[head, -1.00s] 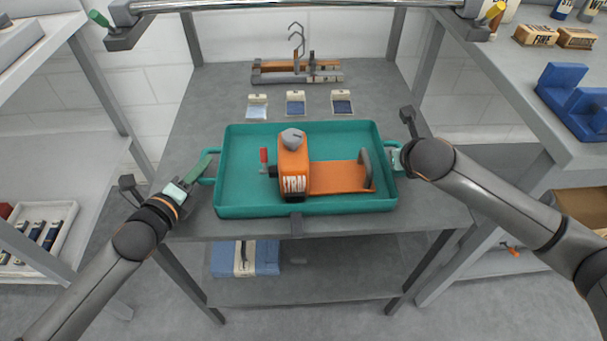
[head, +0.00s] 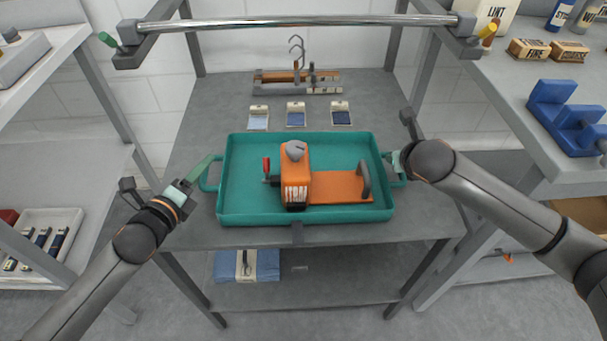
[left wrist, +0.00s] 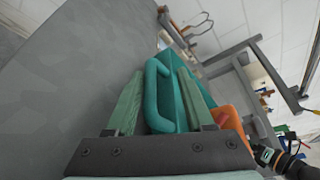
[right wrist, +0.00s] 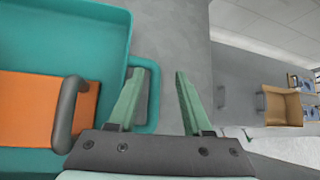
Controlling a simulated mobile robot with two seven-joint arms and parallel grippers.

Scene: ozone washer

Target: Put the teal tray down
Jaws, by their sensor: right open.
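The teal tray (head: 240,180) lies level on the grey bench and appears to rest on it. It carries an orange device (head: 335,187) with a grey knob, a grey handle and a red-tipped lever. My left gripper (head: 198,172) is at the tray's left handle. In the left wrist view its fingers (left wrist: 162,95) stand apart, with the left handle (left wrist: 154,85) between them. My right gripper (head: 397,163) is at the right handle. In the right wrist view its fingers (right wrist: 157,95) are apart, one inside the loop of the right handle (right wrist: 153,118) and one outside.
Several small cards (head: 296,115) and a rack with hooks (head: 297,80) lie behind the tray. A metal rail (head: 300,21) crosses above the bench. Side shelving stands left and right (head: 500,100). The bench between tray and cards is clear.

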